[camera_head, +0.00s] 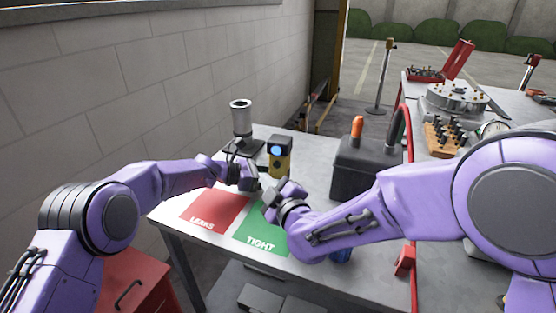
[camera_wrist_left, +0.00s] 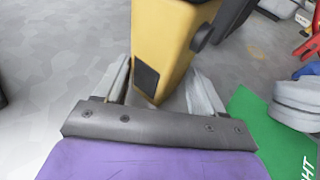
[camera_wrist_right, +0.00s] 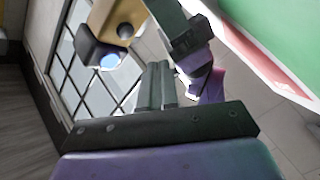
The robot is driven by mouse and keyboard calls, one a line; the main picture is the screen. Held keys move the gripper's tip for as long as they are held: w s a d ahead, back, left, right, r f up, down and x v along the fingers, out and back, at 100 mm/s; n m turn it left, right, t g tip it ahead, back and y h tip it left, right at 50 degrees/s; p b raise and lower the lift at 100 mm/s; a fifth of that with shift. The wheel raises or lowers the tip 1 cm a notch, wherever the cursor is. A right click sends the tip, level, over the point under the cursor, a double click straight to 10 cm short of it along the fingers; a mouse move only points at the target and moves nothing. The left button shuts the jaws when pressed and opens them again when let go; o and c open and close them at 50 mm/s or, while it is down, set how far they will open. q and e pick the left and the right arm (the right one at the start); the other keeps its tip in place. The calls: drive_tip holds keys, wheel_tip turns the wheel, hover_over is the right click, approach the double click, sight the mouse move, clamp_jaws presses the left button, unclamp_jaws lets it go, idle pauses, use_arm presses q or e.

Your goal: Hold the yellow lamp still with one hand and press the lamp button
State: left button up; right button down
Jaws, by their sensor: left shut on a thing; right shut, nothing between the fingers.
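The yellow lamp (camera_head: 280,164) is upright above the table, with a dark head and a light-blue lens facing me. My left gripper (camera_head: 261,181) is shut on its lower body; the left wrist view shows the yellow body (camera_wrist_left: 165,45) between the two fingers. My right gripper (camera_head: 284,187) is shut and empty, close in front of the lamp's lower part. In the right wrist view its closed fingers (camera_wrist_right: 157,78) point toward the lamp (camera_wrist_right: 118,17), apart from it. A round dark knob, apparently the lamp button (camera_wrist_right: 125,31), shows on the lamp's side.
A red LEAKS mat (camera_head: 213,208) and green TIGHT mat (camera_head: 255,238) lie on the table. A grey cylinder on a stand (camera_head: 241,118) is behind left. A dark box (camera_head: 362,168) with an orange-topped post stands right. A wall borders the left.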

drive_tip(key=shift+s+a, duration=0.3)
drive_tip(key=shift+s, duration=0.65)
use_arm(q)
drive_tip(key=o, duration=0.9)
drive_tip(key=shift+c, duration=0.2)
drive_tip(key=shift+a, duration=0.1)
